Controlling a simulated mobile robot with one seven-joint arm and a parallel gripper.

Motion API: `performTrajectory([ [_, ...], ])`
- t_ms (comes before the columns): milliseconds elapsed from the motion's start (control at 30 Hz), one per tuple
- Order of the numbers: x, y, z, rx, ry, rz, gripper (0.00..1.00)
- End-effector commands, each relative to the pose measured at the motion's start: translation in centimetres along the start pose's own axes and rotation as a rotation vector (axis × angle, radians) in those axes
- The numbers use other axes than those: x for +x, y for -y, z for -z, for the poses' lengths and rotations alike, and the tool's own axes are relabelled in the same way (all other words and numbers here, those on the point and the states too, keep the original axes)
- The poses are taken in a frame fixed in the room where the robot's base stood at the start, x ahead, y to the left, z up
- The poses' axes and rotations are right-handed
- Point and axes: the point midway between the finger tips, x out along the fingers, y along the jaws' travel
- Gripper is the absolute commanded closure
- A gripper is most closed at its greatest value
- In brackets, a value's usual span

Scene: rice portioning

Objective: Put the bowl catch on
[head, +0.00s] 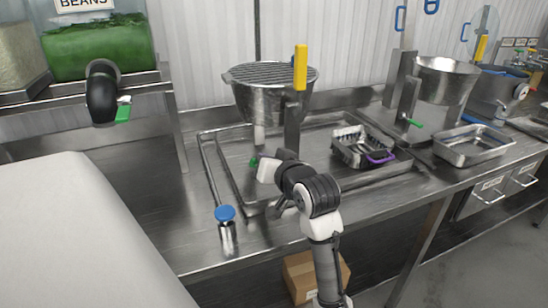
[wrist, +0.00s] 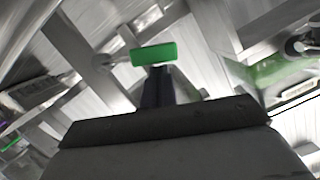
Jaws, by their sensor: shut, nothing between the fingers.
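A steel bowl (head: 268,105) with a slatted top stands on a post over a large tray, with a yellow handle (head: 300,68) at its right. A small green catch (head: 253,162) shows low under the bowl, just left of my gripper (head: 266,171). In the wrist view, a green block (wrist: 154,53), which looks like this catch, lies just beyond the tips of my shut, empty gripper (wrist: 155,75). I cannot tell whether the fingertips touch it. My gripper's fingers are mostly hidden in the head view.
A blue-topped canister (head: 226,214) stands near the counter's front edge. A pan with a purple handle (head: 380,158) sits in the large tray (head: 213,165). Another funnel (head: 446,80) with a green lever and a steel pan (head: 474,145) stand right.

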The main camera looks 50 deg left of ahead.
Motion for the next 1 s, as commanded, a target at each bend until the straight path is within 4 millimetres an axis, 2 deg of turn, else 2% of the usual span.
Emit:
performTrajectory([
  [367, 0.5, 0.5, -2.1, -0.270, 0.001, -0.069, 1.00],
  [1000, 0.7, 0.7, -2.9, -0.263, 0.000, -0.067, 1.00],
])
